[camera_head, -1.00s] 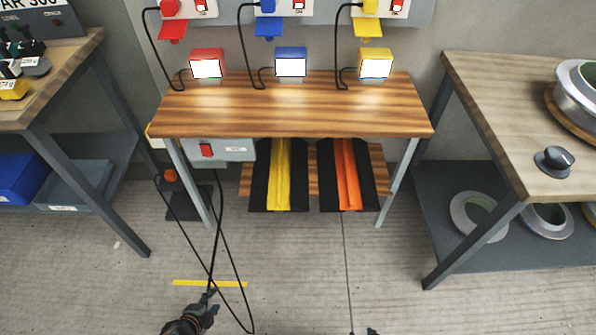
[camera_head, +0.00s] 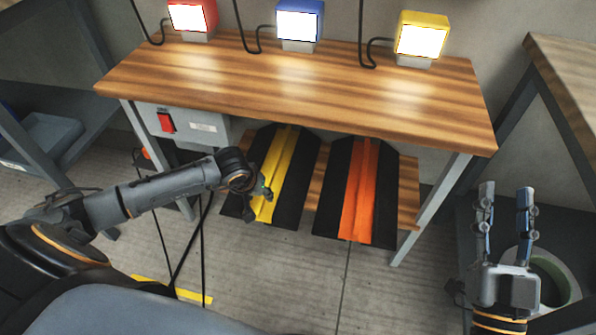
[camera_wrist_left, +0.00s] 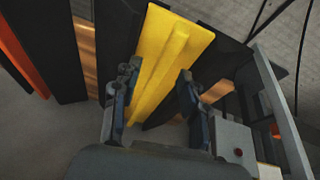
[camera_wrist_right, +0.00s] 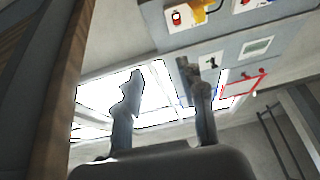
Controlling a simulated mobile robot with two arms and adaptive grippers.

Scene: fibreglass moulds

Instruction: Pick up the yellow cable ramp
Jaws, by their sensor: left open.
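The yellow cable ramp (camera_head: 284,165) is a black ramp with a yellow middle strip. It lies on the low wooden shelf under the workbench, left of a like ramp with an orange strip (camera_head: 360,190). My left gripper (camera_head: 266,190) is over the front part of the yellow ramp. In the left wrist view its two fingers (camera_wrist_left: 157,82) are open on either side of the yellow strip (camera_wrist_left: 165,60), with nothing gripped; I cannot tell whether they touch it. My right gripper (camera_head: 505,190) is open and empty, raised to the right of the workbench.
The wooden workbench top (camera_head: 300,85) is above the ramps and carries red, blue and yellow lamps. A grey switch box (camera_head: 190,124) hangs under its left side. Black cables (camera_head: 185,240) run down to the floor. Another table (camera_head: 575,75) stands at the right.

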